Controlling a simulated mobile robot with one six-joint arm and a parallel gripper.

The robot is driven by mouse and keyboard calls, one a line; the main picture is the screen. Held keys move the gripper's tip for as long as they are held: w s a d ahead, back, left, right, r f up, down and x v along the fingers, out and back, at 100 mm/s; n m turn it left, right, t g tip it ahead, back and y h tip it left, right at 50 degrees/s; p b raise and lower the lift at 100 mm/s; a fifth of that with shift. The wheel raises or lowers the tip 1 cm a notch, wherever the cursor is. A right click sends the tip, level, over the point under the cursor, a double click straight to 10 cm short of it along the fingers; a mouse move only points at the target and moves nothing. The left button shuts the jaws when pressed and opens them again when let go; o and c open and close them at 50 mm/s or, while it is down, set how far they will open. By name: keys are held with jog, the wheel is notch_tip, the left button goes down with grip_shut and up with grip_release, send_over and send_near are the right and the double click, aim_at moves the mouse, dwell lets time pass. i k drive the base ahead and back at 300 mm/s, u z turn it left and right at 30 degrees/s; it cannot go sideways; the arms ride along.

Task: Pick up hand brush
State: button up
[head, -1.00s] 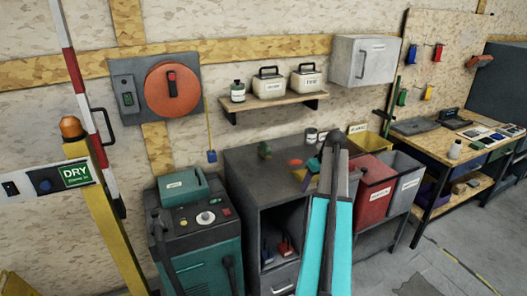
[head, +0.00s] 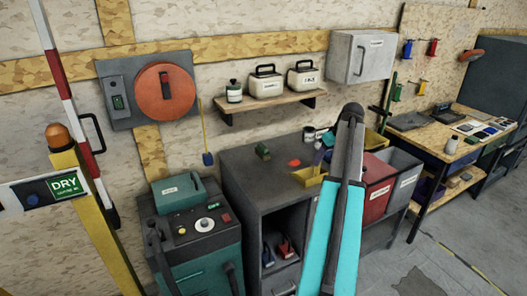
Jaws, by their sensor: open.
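No hand brush can be told for certain. A blue-handled item (head: 267,256) and a red item (head: 286,248) stand in the open cubby of the dark grey cabinet (head: 240,165); they may be brushes, but are small. A blue item (head: 320,158) shows at the yellow tray (head: 307,177) on the cabinet top, partly behind my arm. My cyan and grey arm rises in front of the cabinet, its dark upper end over the wall behind. My gripper does not show; it may be hidden behind the arm.
A green machine (head: 190,235) stands left of the cabinet. A red bin (head: 377,188) and a grey bin (head: 410,180) stand right of it. A wooden shelf (head: 270,104) holds boxes above. A yellow post (head: 98,215) stands left. Floor is open at lower right.

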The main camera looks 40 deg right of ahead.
aim_at(261, 150)
jog(key=i, duration=1.1)
jog(key=u, duration=0.05)
